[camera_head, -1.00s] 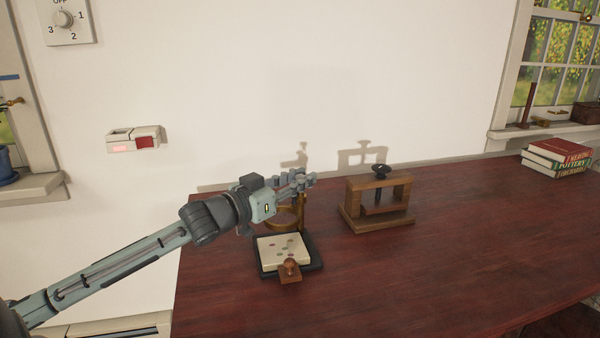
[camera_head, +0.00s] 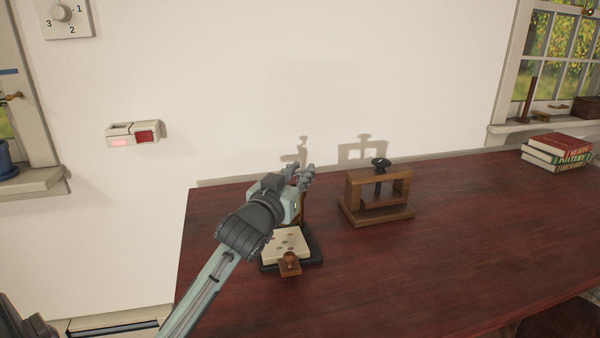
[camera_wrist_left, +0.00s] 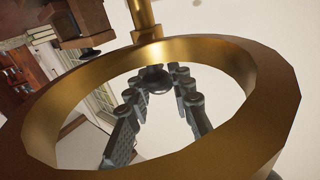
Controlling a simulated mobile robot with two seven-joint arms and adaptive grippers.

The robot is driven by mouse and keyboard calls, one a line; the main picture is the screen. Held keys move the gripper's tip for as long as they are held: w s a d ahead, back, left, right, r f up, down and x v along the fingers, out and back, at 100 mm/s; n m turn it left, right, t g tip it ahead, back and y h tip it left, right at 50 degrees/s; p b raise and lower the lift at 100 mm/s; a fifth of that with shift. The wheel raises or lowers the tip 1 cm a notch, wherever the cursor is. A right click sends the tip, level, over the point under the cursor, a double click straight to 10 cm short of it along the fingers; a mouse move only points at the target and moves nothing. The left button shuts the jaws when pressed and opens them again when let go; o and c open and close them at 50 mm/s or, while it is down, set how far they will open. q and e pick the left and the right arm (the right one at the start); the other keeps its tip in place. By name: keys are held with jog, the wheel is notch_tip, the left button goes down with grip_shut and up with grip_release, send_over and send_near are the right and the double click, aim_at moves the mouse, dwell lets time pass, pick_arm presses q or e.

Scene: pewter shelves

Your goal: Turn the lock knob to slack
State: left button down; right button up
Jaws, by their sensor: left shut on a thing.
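A stand with a brass ring (camera_wrist_left: 270,105) and a brass post (camera_wrist_left: 143,14) rises over a cream plate with coloured dots (camera_head: 284,241) on a dark base. My left gripper (camera_head: 303,175) is at the top of this stand, above the plate, and mostly hides the ring in the head view. In the left wrist view the ring is large in front, and my fingers (camera_wrist_left: 158,84) show through it. They are closed around a dark round knob (camera_wrist_left: 156,78), seemingly the lock knob. Its marking or setting cannot be read. My right gripper is not in view.
A wooden press (camera_head: 360,211) with a black top handle (camera_head: 381,163) stands right of the stand. A small wooden block (camera_head: 289,264) sits at the plate's front. Books (camera_head: 557,152) lie at the far right. The red-brown table (camera_head: 440,250) is clear at front right.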

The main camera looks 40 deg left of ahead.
pick_arm(q)
jog(key=c, duration=1.3)
grip_release()
jog(key=v, duration=0.7)
jog(key=shift+s, duration=0.25)
